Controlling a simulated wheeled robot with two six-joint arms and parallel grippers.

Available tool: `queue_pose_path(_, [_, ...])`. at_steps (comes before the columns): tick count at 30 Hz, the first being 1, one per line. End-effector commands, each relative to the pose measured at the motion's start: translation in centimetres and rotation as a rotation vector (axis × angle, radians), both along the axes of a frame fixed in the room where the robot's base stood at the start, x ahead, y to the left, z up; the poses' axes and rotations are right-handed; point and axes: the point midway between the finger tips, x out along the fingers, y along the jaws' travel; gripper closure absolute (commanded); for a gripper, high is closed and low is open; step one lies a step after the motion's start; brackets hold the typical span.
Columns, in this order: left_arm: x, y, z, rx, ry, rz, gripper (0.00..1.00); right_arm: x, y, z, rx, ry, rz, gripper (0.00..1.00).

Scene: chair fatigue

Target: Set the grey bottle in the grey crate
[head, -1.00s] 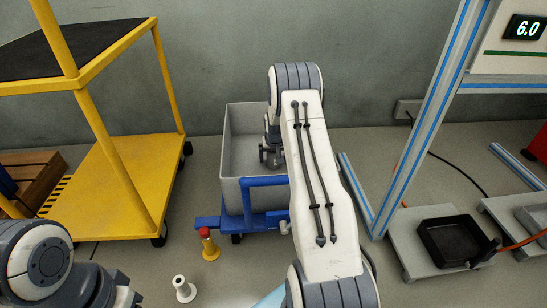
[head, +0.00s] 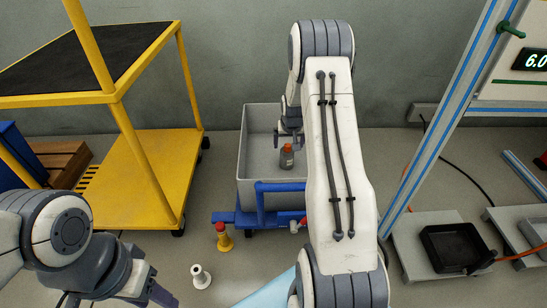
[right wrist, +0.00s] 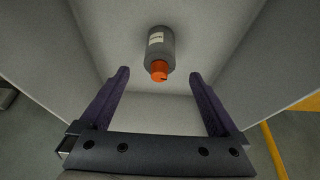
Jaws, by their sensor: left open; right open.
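The grey bottle (head: 286,160) with an orange cap is inside the grey crate (head: 257,172). My right gripper (head: 290,138) is open and empty, over the crate just behind the bottle in the head view; the arm hides the crate's right side. My left gripper (head: 160,293) is open at the lower left, far from the crate, and partly cut off.
The crate sits on a blue wheeled cart (head: 262,216). A yellow trolley (head: 150,175) stands left. A red-topped yellow piece (head: 223,238) and a white spool (head: 200,277) are on the floor in front. A blue-striped frame and black tray (head: 455,247) are right.

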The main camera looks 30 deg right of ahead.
Motion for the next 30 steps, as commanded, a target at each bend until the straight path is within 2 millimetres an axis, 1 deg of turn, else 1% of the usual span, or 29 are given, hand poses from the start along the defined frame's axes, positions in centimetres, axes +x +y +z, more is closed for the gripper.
queue_pose_path(3, [0.0, 0.0, 0.1, 0.001, 0.001, 0.000, 0.50, -0.1, 0.1, 0.2, 0.000, 0.000, 0.001, 0.03])
queue_pose_path(5, [0.0, 0.0, 0.0, 0.001, 0.001, 0.000, 0.50, 0.1, 0.5, 0.4, 0.000, 0.001, 0.009, 0.03])
queue_pose_path(7, [0.0, 0.0, 0.0, 0.001, 0.001, 0.000, 0.50, 0.4, 2.3, 1.2, 0.004, 0.007, 0.039, 0.03])
queue_pose_path(8, [0.0, 0.0, 0.0, 0.001, 0.001, 0.000, 0.50, 0.6, 3.5, 1.8, 0.007, 0.009, 0.060, 0.03])
queue_pose_path(11, [0.0, 0.0, 0.0, 0.001, 0.001, 0.000, 0.50, 0.7, 10.0, 4.7, 0.020, 0.032, 0.170, 0.03])
queue_pose_path(12, [0.0, 0.0, 0.0, 0.001, 0.001, 0.000, 0.50, 0.3, 13.3, 6.0, 0.027, 0.047, 0.228, 0.03])
queue_pose_path(14, [0.0, 0.0, 0.0, 0.001, 0.001, 0.000, 0.50, -1.1, 18.6, 8.2, 0.037, 0.072, 0.325, 0.03])
queue_pose_path(15, [0.0, 0.0, 0.0, 0.001, 0.001, 0.000, 0.50, -2.6, 22.2, 9.5, 0.045, 0.092, 0.393, 0.03])
queue_pose_path(17, [0.0, 0.0, 0.0, 0.001, 0.001, 0.000, 0.50, -5.5, 27.4, 11.4, 0.054, 0.124, 0.503, 0.03])
queue_pose_path(18, [0.0, 0.0, 0.0, 0.001, 0.001, 0.000, 0.50, -7.9, 30.5, 12.6, 0.059, 0.146, 0.578, 0.03])
queue_pose_path(20, [0.0, 0.0, 0.0, 0.001, 0.001, 0.000, 0.50, -12.2, 34.5, 14.1, 0.065, 0.182, 0.695, 0.03])
queue_pose_path(21, [0.0, 0.0, 0.0, 0.000, 0.000, 0.000, 0.50, -15.3, 36.7, 14.9, 0.068, 0.208, 0.772, 0.03])
queue_pose_path(23, [0.0, 0.0, 0.0, 0.000, 0.000, 0.000, 0.50, -19.8, 38.9, 15.8, 0.069, 0.243, 0.877, 0.03])
queue_pose_path(24, [0.0, 0.0, 0.0, 0.000, 0.000, 0.000, 0.50, -22.6, 39.9, 16.2, 0.069, 0.266, 0.941, 0.03])
queue_pose_path(27, [0.0, 0.0, 0.0, 0.000, 0.000, 0.000, 0.50, -28.2, 40.9, 16.6, 0.066, 0.314, 1.070, 0.03])
queue_pose_path(30, [0.0, 0.0, 0.0, 0.000, 0.000, 0.000, 0.50, -31.6, 40.9, 16.7, 0.061, 0.347, 1.150, 0.03])
